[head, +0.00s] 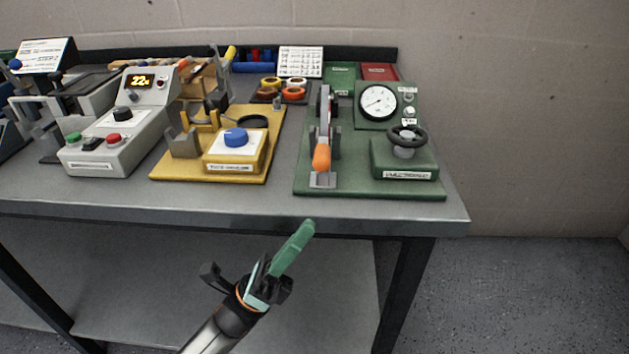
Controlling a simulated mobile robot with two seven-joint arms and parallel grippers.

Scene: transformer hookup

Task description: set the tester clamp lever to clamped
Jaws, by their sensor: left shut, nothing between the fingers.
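The tester is a green base plate (345,187) at the right end of the bench, with a round dial gauge (377,103) and a black handwheel (407,137). Its clamp lever (321,157) has an orange grip at the plate's left side. The grip lies low toward the front edge, and the grey and red clamp parts stand behind it. My left gripper (306,230) has green fingers, shut and empty. It is in front of the bench edge, below and apart from the lever in the picture. My right gripper is not in view.
A yellow fixture (274,140) with a blue knob stands left of the tester. A grey unit (88,157) with a lit display is farther left. Colored rings (293,93) and small bins are behind. The bench front edge (230,213) lies between my gripper and the fixtures.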

